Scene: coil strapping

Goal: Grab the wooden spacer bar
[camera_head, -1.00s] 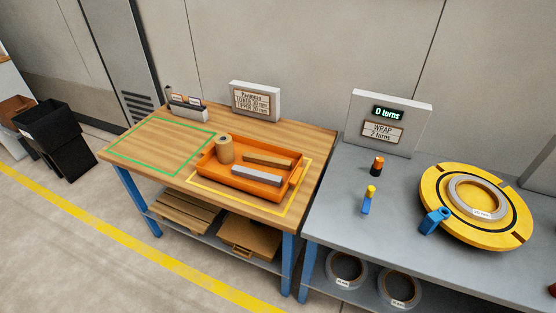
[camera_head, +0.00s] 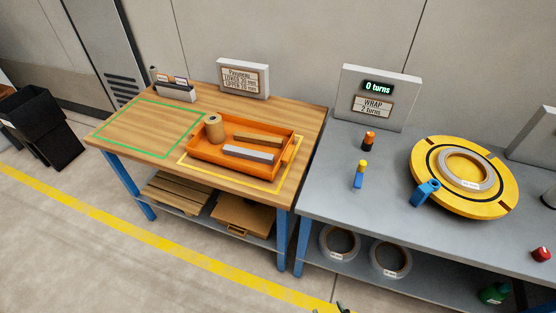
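The wooden spacer bar (camera_head: 258,139) is a brown bar lying in the orange tray (camera_head: 210,160) on the wooden table. It lies behind a grey bar (camera_head: 248,153) and to the right of a tan cylinder (camera_head: 214,128) in the same tray. Only small dark tips at the bottom edge, which may be my gripper (camera_head: 335,309), show far from the tray. They are too cut off to tell open from shut.
The tray stands inside a yellow outline, and a green outline (camera_head: 200,125) to its left is empty. Signs stand behind both surfaces.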

